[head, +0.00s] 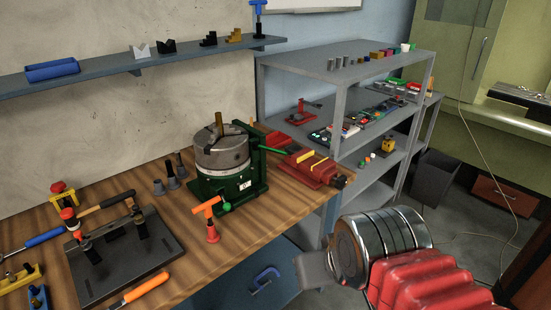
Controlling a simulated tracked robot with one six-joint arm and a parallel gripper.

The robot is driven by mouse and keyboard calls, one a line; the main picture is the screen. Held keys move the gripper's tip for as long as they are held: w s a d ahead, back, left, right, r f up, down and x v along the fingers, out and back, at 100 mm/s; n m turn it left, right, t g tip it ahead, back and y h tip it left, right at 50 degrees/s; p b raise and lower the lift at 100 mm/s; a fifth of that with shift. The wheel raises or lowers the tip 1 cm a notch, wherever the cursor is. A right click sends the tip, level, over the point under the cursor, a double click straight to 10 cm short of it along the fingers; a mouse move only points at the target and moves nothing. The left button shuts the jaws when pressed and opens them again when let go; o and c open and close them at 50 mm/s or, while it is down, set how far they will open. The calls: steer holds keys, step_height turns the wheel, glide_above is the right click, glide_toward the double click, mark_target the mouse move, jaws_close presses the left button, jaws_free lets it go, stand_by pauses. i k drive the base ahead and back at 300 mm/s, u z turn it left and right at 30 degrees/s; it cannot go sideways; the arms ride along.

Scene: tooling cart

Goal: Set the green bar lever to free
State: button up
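A green bar lever (273,150) sticks out to the right from the upper part of a dark green fixture (228,190) on the wooden bench. The lever slopes slightly down toward its right end. The fixture carries a round grey chuck (222,150) with a brass-coloured piece standing in it. A small white label is on its front, too small to read. My arm, with red bellows and a metal cylinder, reaches in from the lower right. My gripper (315,269) shows only as a grey block at its end, apart from the lever. Its fingers cannot be made out.
A red vise (314,167) sits close by to the right, near the lever's end. Dark cones (172,177) stand to the left. A grey shelf rack (344,100) stands behind. A dark clamping plate (120,255) lies front left.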

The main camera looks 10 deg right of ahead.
mark_target(256, 146)
steer(key=u, duration=1)
steer(key=i, duration=0.35)
steer(key=z, duration=0.05)
